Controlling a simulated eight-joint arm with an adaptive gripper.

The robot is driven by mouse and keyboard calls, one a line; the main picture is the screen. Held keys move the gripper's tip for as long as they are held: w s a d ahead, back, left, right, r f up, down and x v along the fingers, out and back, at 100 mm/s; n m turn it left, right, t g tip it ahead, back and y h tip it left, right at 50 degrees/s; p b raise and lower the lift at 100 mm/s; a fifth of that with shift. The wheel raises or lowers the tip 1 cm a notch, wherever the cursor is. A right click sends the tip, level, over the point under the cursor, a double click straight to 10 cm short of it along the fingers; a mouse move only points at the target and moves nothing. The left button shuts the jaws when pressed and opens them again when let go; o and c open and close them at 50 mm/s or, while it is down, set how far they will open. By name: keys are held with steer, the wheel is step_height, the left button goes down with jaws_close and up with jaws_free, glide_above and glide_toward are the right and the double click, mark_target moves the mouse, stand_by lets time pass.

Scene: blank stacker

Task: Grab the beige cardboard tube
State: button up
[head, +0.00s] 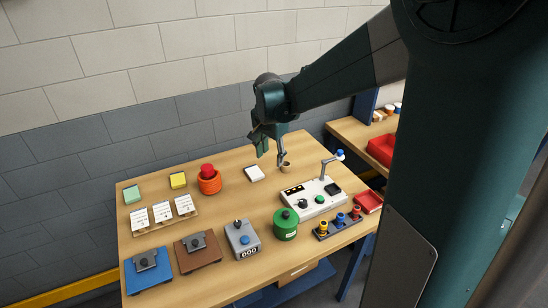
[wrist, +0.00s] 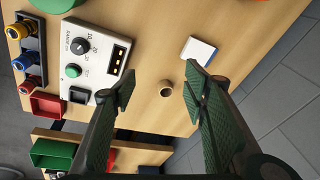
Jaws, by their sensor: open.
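The beige cardboard tube (wrist: 165,90) stands on the wooden table, seen from above as a small ring with a dark hollow. In the head view it is the small brown shape (head: 287,168) by the lower end of my gripper. My gripper (wrist: 158,82) is open, with one green ridged finger on each side of the tube in the wrist view. In that picture the tube lies in the gap between the fingertips, and I see no contact. In the head view my gripper (head: 272,157) hangs over the back of the table, partly overlapping the tube's surroundings.
A white block (head: 254,173) lies left of the tube, near the right finger in the wrist view (wrist: 198,50). A white control panel (head: 310,198) with a lamp-like arm (head: 326,168) stands in front. The grey wall is behind.

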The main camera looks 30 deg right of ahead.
steer(key=w+d+f+m+g+p, duration=0.1)
steer(key=w+d+f+m+p, duration=0.25)
steer(key=w+d, duration=0.2)
steer(key=m+g+p, duration=0.1)
steer(key=m+p, duration=0.2)
steer(key=p, duration=0.1)
glide_toward(286, 165)
steer(key=s+a, duration=0.1)
steer(key=s, duration=0.1)
steer(key=shift+w+f, duration=0.2)
steer(key=shift+w, duration=0.05)
steer(key=shift+d+f, duration=0.1)
steer(key=shift+f, duration=1.2)
steer(key=shift+d+f, duration=0.25)
steer(key=shift+f, duration=1.05)
steer(key=shift+d+f, duration=0.2)
steer(key=shift+f, duration=1.05)
steer(key=c, duration=0.8)
